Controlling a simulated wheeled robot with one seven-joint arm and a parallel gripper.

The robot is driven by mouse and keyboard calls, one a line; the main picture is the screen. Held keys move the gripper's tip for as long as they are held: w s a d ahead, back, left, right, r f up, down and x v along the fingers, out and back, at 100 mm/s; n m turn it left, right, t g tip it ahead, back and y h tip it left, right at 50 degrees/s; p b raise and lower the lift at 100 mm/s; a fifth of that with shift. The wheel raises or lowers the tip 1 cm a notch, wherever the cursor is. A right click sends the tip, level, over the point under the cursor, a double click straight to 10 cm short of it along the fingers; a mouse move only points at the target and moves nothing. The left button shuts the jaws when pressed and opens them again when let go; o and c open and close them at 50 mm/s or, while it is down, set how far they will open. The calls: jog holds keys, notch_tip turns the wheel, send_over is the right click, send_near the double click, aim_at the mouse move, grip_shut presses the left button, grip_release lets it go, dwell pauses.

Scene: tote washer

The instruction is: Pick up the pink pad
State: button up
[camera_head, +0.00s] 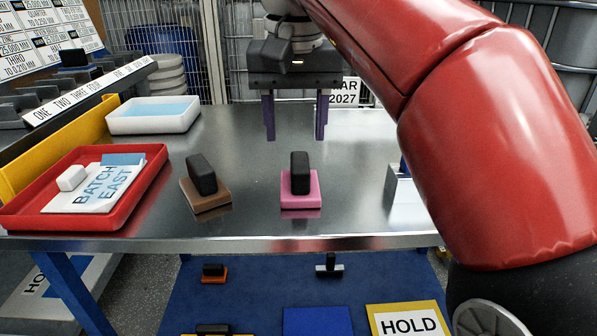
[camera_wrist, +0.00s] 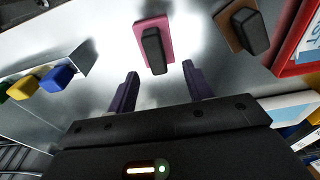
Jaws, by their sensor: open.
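The pink pad (camera_head: 301,201) lies flat on the steel table, with a black upright block handle (camera_head: 300,172) on top. In the wrist view the pink pad (camera_wrist: 147,28) is beyond the fingertips, roughly in line with the gap between them. My gripper (camera_head: 296,138) is open and empty, fingers pointing down, above the table and behind the pad in the head view. My gripper also shows in the wrist view (camera_wrist: 161,68), with two dark purple fingers apart. Nothing is between them.
A brown pad (camera_head: 211,198) with a black handle stands left of the pink one. A red tray (camera_head: 150,168) with a card and a white tray (camera_head: 187,117) are at left. Colored blocks (camera_wrist: 57,77) are at left in the wrist view. Bare table surrounds the pink pad.

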aim_at(300, 161)
jog(key=f, duration=0.2)
jog(key=f+b, duration=0.1)
jog(key=f, duration=0.4)
jog(key=shift+w+d+b, duration=0.3)
jog(key=shift+d+b, duration=0.05)
jog(key=shift+b, duration=0.05)
jog(key=shift+r, duration=0.1)
jog(key=c, duration=1.1)
